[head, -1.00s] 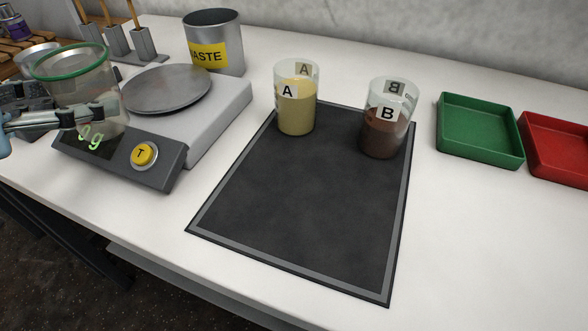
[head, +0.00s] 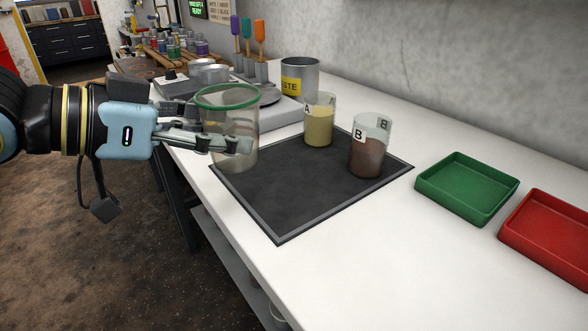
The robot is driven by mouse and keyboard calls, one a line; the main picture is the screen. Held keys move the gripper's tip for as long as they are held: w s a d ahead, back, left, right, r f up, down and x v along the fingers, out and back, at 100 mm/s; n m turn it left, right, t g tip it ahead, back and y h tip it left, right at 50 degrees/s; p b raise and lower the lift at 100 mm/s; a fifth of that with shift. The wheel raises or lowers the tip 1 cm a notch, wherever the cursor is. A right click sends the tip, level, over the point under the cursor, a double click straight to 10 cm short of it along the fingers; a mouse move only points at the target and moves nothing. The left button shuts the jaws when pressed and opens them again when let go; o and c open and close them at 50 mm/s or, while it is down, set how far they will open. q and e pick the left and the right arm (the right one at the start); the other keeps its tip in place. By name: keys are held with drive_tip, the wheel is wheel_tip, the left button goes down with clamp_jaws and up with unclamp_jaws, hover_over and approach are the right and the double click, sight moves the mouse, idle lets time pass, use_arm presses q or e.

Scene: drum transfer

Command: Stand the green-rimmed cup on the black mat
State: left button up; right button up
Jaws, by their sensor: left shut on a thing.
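The green-rimmed cup (head: 230,118) is clear and looks empty. My left gripper (head: 240,146) comes in from the left and is shut on the cup's lower side, holding it upright. The cup is at the left corner of the black mat (head: 290,200), in front of the scale. I cannot tell whether its base touches the mat or hangs just above it. My right gripper is not in view.
Cup A (head: 319,122), with yellow contents, and cup B (head: 369,150), with brown contents, stand on the mat's far part. The mat's near half is clear. The scale (head: 278,117) and waste can (head: 300,78) stand behind. Green (head: 467,188) and red trays (head: 548,236) lie right.

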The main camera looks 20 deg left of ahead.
use_arm(q)
drive_tip(key=w+f+b, duration=0.1)
drive_tip(key=w, duration=0.1)
drive_tip(key=w+f+b, duration=0.2)
drive_tip(key=shift+f, duration=0.1)
drive_tip(key=w+f, duration=0.1)
drive_tip(key=w, duration=0.1)
drive_tip(key=w+f+b, duration=0.1)
drive_tip(key=w, duration=0.1)
drive_tip(key=w+f, duration=0.1)
drive_tip(key=w, duration=0.1)
drive_tip(key=shift+w+f+b, duration=0.25)
drive_tip(key=shift+w+b, duration=0.1)
drive_tip(key=shift+b, duration=0.05)
drive_tip(key=shift+f+b, duration=0.45)
drive_tip(key=shift+f, duration=1.5)
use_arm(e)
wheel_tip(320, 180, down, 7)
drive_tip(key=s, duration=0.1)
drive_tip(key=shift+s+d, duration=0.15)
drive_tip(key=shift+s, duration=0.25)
use_arm(q)
drive_tip(key=shift+f, duration=0.15)
drive_tip(key=o, duration=0.9)
